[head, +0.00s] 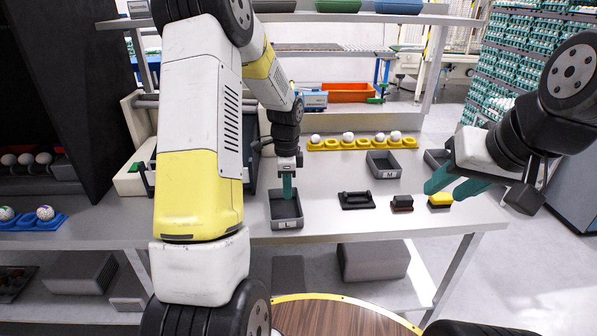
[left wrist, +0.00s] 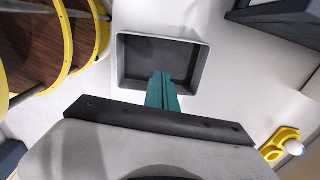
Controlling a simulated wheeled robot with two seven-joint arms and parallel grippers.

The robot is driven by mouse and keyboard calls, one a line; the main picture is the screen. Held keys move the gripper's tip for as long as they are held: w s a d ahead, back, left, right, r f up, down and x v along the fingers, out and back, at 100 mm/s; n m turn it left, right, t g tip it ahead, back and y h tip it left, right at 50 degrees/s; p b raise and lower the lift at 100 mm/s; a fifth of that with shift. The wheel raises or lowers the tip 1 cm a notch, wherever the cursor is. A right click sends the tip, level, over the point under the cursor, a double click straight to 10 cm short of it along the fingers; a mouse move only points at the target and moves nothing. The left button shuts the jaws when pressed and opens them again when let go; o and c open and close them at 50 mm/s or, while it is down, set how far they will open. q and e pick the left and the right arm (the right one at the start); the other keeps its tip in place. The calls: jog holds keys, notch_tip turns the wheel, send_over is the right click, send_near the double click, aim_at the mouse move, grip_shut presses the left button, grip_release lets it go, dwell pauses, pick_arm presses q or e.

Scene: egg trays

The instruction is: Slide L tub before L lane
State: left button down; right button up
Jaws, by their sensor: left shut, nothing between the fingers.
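A grey open tub (head: 272,213) with a small white label on its front stands near the table's front edge; I cannot read the label clearly. It also shows in the left wrist view (left wrist: 122,62), and looks empty. My left gripper (head: 288,194) is shut with its green fingers pointing down into the tub, near one wall; I cannot tell whether they touch it. The fingers also show in the left wrist view (left wrist: 162,82). A second grey tub (head: 389,174), marked M, stands further back right. My right gripper (head: 441,193) is open and empty above the table's right end. I cannot identify the L lane.
A yellow egg holder (head: 362,144) with several eggs lies along the back. A black handled tool (head: 357,201), a dark red-topped block (head: 402,203) and a yellow block (head: 440,200) lie right of the tub. A third grey tub (head: 434,160) is partly hidden. My left arm hides the table's left middle.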

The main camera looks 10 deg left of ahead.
aim_at(275, 211)
pick_arm(q)
notch_tip(275, 211, down, 4)
jog(key=shift+f, duration=0.1)
jog(key=a, duration=0.1)
jog(key=s+a, duration=0.1)
jog(key=a, duration=0.1)
jog(key=shift+f, duration=0.15)
jog(key=shift+a, duration=0.45)
jog(key=s+a, duration=0.2)
jog(key=a, duration=0.7)
jog(key=s+a, duration=0.3)
jog(key=a, duration=0.6)
jog(key=s+a, duration=0.2)
jog(key=a, duration=0.7)
jog(key=shift+s+a, duration=0.25)
